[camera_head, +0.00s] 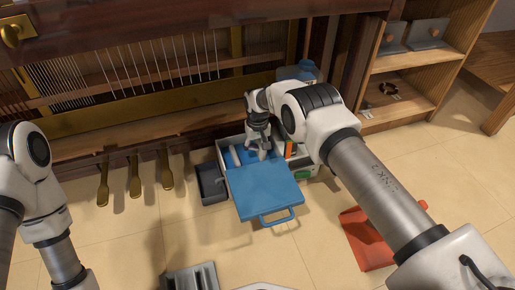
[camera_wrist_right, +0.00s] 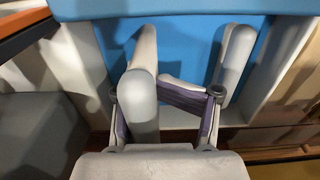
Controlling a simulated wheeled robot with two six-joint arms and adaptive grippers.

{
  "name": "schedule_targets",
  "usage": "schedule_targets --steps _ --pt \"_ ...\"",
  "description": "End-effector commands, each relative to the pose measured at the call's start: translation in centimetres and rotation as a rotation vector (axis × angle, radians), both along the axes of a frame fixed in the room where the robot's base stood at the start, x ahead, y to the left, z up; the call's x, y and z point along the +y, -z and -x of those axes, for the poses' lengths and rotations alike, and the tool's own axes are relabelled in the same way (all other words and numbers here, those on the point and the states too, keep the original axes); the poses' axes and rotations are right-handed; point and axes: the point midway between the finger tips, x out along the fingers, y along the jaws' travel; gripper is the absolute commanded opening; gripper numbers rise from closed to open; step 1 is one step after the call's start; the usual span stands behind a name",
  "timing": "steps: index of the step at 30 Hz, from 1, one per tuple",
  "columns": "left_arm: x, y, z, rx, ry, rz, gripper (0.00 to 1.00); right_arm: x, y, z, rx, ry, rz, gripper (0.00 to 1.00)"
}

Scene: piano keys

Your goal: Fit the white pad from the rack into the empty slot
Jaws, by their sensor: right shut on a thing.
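A white pad (camera_wrist_right: 143,90) with a rounded top shows in the right wrist view. My right gripper (camera_wrist_right: 153,92) is shut on it, partly hidden behind it. In the head view my right gripper (camera_head: 259,142) is low over the box with the blue inside, and I cannot tell whether the pad touches the box. A second white pad (camera_wrist_right: 238,62) stands upright beside it; it shows left of the gripper in the head view (camera_head: 236,156). I cannot make out the empty slot. Only links of my left arm show at the left; its gripper is out of view.
The box's blue lid (camera_head: 265,188) lies open toward me. A dark grey bin (camera_head: 210,184) stands left of the box. Brass pedals (camera_head: 134,178) hang below the piano. Wooden shelves (camera_head: 408,80) stand at back right.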

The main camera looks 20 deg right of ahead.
Motion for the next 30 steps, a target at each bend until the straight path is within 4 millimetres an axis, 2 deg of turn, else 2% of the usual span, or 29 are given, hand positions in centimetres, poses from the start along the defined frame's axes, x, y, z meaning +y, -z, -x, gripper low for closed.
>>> schedule_targets --steps 12,30 --pt "0.0 0.9 -0.3 -0.008 0.004 -0.001 0.37 0.0 1.3 0.0 0.000 0.000 0.000 0.04" --pt "0.0 0.8 -0.3 -0.008 0.004 -0.001 0.37 0.0 3.1 0.0 0.000 0.000 0.000 0.04"
